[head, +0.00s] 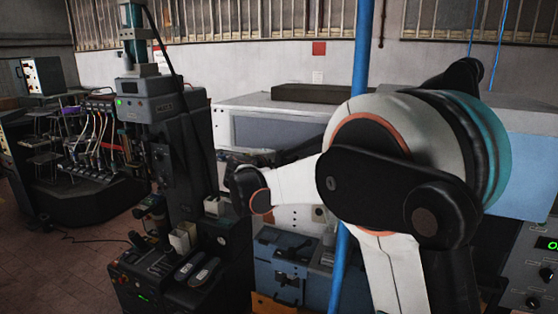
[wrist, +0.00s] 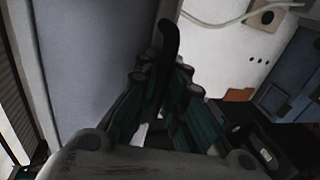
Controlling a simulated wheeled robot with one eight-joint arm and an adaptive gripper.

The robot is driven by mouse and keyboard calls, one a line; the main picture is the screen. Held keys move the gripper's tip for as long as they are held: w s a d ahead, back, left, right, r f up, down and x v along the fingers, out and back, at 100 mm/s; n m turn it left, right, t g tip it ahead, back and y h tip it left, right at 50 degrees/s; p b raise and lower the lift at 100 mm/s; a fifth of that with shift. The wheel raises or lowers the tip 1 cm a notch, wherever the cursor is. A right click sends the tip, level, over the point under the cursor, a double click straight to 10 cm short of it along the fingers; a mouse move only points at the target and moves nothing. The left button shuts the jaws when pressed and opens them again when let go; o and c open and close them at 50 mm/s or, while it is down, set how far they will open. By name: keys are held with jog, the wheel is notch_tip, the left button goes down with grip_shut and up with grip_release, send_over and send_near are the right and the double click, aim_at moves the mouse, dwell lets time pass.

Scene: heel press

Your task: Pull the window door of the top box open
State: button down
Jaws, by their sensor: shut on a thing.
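The top box (head: 222,125) is pale, with a wide grey window door (head: 275,132) on its front. In the head view my arm covers the door's right part, and the door looks about flush with the box. In the wrist view the grey pane of the door (wrist: 95,60) fills the left side. A black curved handle (wrist: 170,38) stands by the door's edge. My gripper (wrist: 168,78), with teal and black fingers, is shut on this handle. The exact contact is dark and partly hidden between the fingers. In the head view I cannot make out the fingers clearly.
A blue upright pole (head: 362,45) stands close by my arm. A dark press machine (head: 180,155) stands left of the box. Blue equipment (head: 280,270) sits below. A dark flat slab (head: 318,93) lies on the box. Open floor (head: 60,270) shows at lower left.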

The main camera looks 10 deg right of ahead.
jog(key=shift+s+a, duration=0.1)
jog(key=s+a+r+g+y+p, duration=0.2)
jog(key=s+a+r, duration=0.3)
jog(key=r, duration=0.8)
jog(key=shift+s+a+g+y, duration=0.15)
jog(key=shift+s+g+y, duration=0.15)
jog(key=shift+s+g, duration=0.7)
jog(key=shift+s+r, duration=0.1)
jog(key=shift+s, duration=0.05)
